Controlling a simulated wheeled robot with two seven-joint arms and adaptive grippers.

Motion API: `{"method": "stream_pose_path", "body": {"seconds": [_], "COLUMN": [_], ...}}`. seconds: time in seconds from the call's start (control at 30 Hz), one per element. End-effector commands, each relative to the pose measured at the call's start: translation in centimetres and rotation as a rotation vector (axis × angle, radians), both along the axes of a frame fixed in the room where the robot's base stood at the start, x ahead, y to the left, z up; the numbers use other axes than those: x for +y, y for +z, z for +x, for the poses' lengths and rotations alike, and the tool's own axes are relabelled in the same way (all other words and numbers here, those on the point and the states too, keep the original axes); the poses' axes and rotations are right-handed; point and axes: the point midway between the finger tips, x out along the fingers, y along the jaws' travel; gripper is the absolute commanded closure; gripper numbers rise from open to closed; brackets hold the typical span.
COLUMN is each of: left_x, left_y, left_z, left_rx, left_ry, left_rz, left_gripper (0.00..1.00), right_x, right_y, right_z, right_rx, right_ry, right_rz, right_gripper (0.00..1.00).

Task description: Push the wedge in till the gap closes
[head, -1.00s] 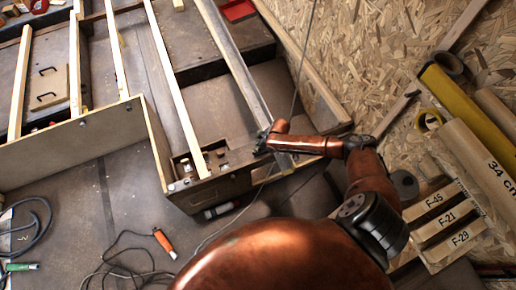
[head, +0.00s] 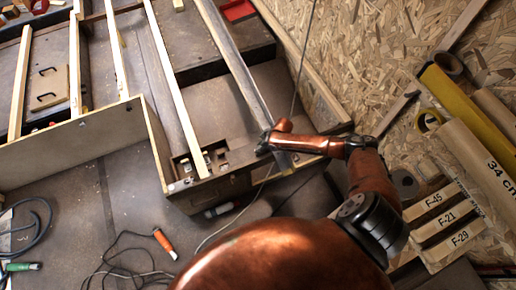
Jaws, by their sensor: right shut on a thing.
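My right gripper (head: 263,145) is at the inner side of the timber frame's front rail (head: 232,177), beside the lower end of a long grey-brown beam (head: 237,70). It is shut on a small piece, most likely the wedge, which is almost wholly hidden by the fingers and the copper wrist. I cannot make out the wedge's shape or the width of any gap there. My left gripper is not in view.
Small blocks (head: 219,154) sit in the frame's front corner, left of the gripper. A pale slat (head: 176,90) runs up from there. Labelled wood strips (head: 437,218) lie at the right. An orange-handled tool (head: 164,243) and cables lie on the floor.

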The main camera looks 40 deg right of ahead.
Motion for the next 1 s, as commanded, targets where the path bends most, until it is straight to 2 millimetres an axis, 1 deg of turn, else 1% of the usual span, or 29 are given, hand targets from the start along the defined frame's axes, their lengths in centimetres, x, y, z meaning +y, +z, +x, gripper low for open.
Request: {"method": "stream_pose_path", "body": {"seconds": [0.03,0.13,0.17,0.4,0.67,0.77,0.87,1.0], "left_x": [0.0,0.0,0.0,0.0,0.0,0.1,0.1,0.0], "left_y": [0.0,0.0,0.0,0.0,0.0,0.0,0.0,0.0], "left_z": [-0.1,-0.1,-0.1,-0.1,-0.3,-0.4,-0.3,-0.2], "left_rx": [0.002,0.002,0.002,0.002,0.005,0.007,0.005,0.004], "left_ry": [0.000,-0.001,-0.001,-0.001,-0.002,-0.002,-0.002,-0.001], "left_rz": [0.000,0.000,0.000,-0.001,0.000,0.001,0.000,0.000], "left_gripper": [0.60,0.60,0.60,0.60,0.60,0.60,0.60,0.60], "right_x": [-0.4,-0.5,-0.5,-0.3,-0.3,-0.4,-0.6,-1.1], "right_y": [0.0,0.0,0.0,0.0,0.0,0.3,1.2,3.5], "right_z": [-0.1,-0.1,-0.1,0.0,0.0,-0.1,-0.4,-1.2], "right_rx": [0.002,0.002,0.003,0.002,0.002,0.002,0.001,0.000], "right_ry": [-0.003,-0.003,-0.003,-0.002,-0.001,-0.001,-0.002,0.001], "right_rz": [-0.006,-0.008,-0.008,-0.007,-0.006,-0.006,-0.005,-0.007], "right_gripper": [1.00,1.00,0.75,0.59,0.59,0.59,0.59,0.59]}}
